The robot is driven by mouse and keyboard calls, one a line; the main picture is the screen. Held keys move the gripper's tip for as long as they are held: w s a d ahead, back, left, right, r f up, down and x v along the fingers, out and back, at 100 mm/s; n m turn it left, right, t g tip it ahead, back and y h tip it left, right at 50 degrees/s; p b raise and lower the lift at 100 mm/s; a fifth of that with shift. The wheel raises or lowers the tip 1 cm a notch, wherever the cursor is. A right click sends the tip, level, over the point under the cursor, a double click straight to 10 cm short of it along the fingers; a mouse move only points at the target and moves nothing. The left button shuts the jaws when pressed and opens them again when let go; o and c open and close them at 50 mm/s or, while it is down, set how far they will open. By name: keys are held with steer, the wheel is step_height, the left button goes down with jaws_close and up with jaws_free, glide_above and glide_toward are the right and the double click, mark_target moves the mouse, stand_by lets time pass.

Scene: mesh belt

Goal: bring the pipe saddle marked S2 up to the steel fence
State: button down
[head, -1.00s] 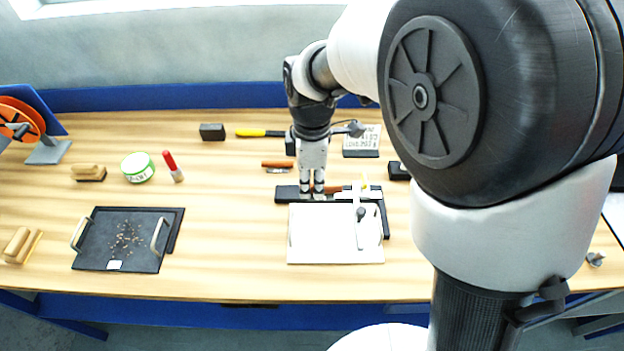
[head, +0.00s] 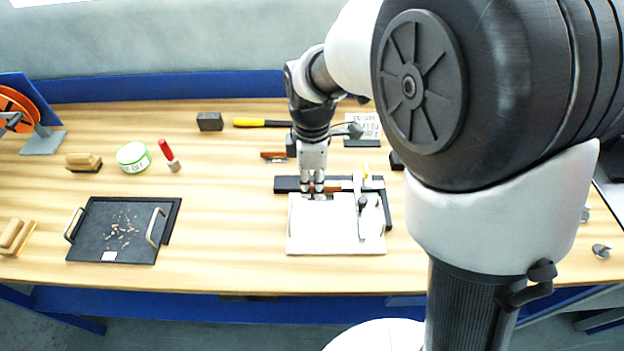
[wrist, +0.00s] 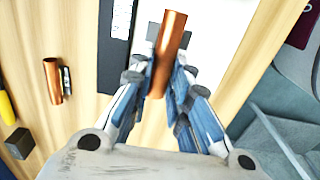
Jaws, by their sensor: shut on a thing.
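My gripper (head: 312,190) is low over the back edge of a white board (head: 305,240). In the wrist view my gripper (wrist: 165,85) is shut around a copper-coloured pipe piece (wrist: 172,35). It also shows beside the fingers in the head view (head: 330,189). A grey block (wrist: 154,32) shows by the pipe; I cannot tell if they are joined. No S2 mark is readable. A black bar frame (head: 287,184) runs along the board's back and right. A pale metal bar (head: 358,205) with a dark knob crosses the board; I cannot tell which is the fence.
A second copper-coloured piece (head: 273,155) lies behind the frame, beside a yellow-handled tool (head: 255,122) and a dark block (head: 210,121). A black tray (head: 90,245) stands left, with a green-and-white tin (head: 133,157) and red marker (head: 166,150) behind it. The table between tray and board is clear.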

mark_target(329, 208)
steer(key=shift+f+b, duration=1.35)
steer(key=shift+f, duration=1.8)
steer(key=shift+s+d, duration=0.1)
steer(key=shift+d, duration=1.85)
steer(key=c, duration=1.4)
jaws_free()
steer(key=shift+c, duration=0.2)
step_height(329, 208, up, 11)
steer(key=shift+f, duration=0.15)
steer(key=shift+s+d+r, duration=0.1)
steer(key=shift+r, duration=0.7)
steer(key=s+d+r+m+t, duration=0.2)
steer(key=s+d+m, duration=0.2)
steer(key=s+m, duration=0.4)
steer(key=s+d+r+m+t, duration=0.2)
steer(key=s+d+m, duration=0.2)
steer(key=s+m, duration=0.5)
steer(key=shift+s+d+r+m+t, duration=0.2)
steer(key=shift+s+d+m+t, duration=0.1)
steer(key=shift+s, duration=0.8)
